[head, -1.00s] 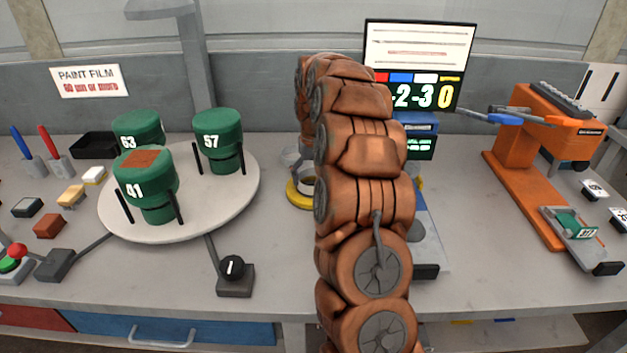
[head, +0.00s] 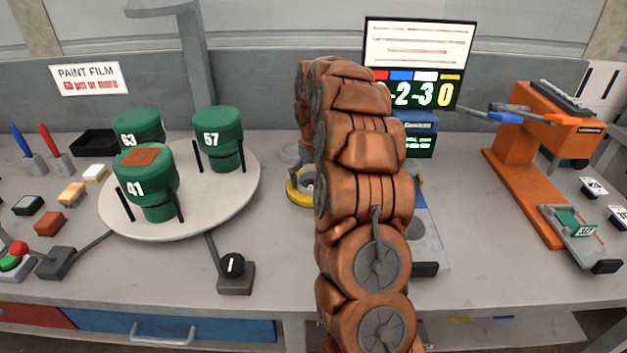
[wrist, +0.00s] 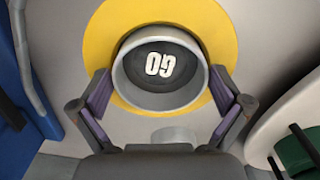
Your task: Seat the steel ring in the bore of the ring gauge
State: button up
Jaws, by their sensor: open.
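In the head view the gauge (head: 299,197) is partly hidden by my arm. The light grey steel ring (wrist: 122,78) stands upright around the dark disc, at the gauge's bore. How deep it sits I cannot tell. My gripper (wrist: 160,75) is open, with one purple-padded finger on each side of the ring; small gaps seem to separate pads and ring. The head view does not show the fingers clearly.
A white turntable (head: 225,205) with green cylinders (head: 217,138) stands to the left of the gauge. A blue-based instrument (head: 430,240) stands close on the right, and an orange stand (head: 520,170) farther right. A pale round piece (wrist: 175,135) lies beside the gauge.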

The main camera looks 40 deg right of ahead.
notch_tip(320, 180, up, 12)
jog(key=b, duration=0.2)
dwell(0.4)
jog(key=shift+r, duration=0.15)
jog(key=s+a+n, duration=0.2)
jog(key=s+a, duration=0.5)
jog(key=a, duration=0.3)
jog(key=s+a+n, duration=0.1)
jog(key=s+a, duration=0.7)
jog(key=a, duration=0.2)
jog(key=s+a+f, duration=0.2)
jog(key=s, duration=0.5)
jog(key=s+a+f+n+g, duration=0.1)
jog(key=s+a+f, duration=0.2)
jog(key=s, duration=0.5)
jog(key=s+a+f, duration=0.2)
jog(key=s, duration=0.5)
jog(key=shift+s+a+f+g, duration=0.2)
jog(key=shift+s+f+g, duration=0.15)
jog(key=shift+g, duration=0.05)
